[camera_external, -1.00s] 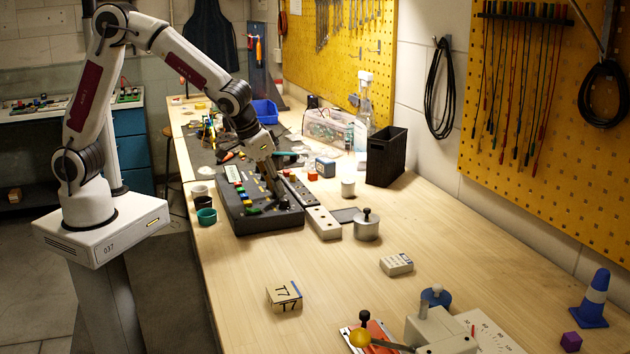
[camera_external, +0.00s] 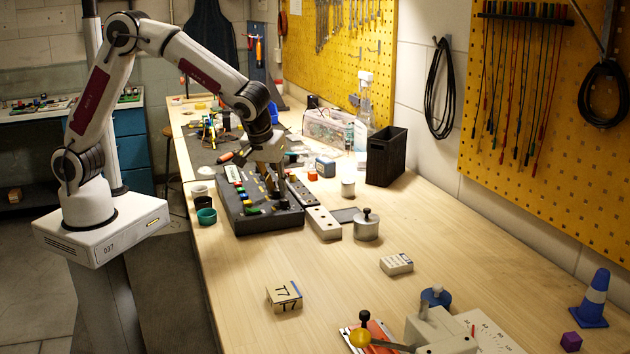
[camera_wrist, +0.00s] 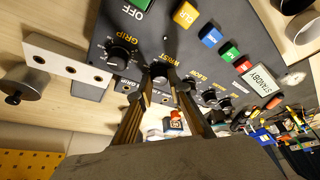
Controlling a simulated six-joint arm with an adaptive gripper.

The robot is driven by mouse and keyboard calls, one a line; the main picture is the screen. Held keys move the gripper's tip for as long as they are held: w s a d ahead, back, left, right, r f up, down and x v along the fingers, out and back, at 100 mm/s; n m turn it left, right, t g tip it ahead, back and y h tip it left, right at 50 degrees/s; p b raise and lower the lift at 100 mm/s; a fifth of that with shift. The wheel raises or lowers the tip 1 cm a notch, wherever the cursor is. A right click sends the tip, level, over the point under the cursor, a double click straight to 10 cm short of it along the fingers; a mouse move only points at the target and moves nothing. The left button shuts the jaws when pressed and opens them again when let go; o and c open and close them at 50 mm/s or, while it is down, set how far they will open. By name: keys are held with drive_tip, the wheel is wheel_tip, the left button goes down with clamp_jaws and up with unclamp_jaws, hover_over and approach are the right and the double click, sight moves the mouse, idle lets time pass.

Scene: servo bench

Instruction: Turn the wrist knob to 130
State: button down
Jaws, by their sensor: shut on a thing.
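The dark control panel (camera_external: 240,215) lies on the bench, with knobs and coloured buttons on its top. In the wrist view the panel (camera_wrist: 205,60) appears upside down or turned, with labels GRIP, WRIST and ELBOW. The black wrist knob (camera_wrist: 160,72) is near the middle, under the WRIST label. My gripper (camera_wrist: 162,84) is shut on it, a finger at each side. In the external view my gripper (camera_external: 276,198) points down at the panel; the knob is hidden there. The knob's pointer and scale reading are too small or covered to tell.
The grip knob (camera_wrist: 122,52) sits beside the wrist knob, close to one finger. A display (camera_wrist: 264,86) reads STANDBY.

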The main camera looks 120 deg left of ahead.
drive_tip(key=shift+n, duration=0.3)
drive_tip(key=c, duration=1.9)
unclamp_jaws()
drive_tip(key=shift+m, duration=0.5)
drive_tip(key=shift+s+m+t, duration=0.15)
drive_tip(key=shift+m+t, duration=0.75)
drive_tip(key=shift+m, duration=1.5)
drive_tip(key=shift+a+m+t+h, duration=0.1)
drive_tip(key=shift+m+t+h, duration=0.3)
drive_tip(key=shift+m, duration=0.7)
drive_tip(key=shift+s+m+t+h, duration=0.1)
drive_tip(key=shift+m+t+h, duration=0.45)
drive_tip(key=shift+m, duration=1.45)
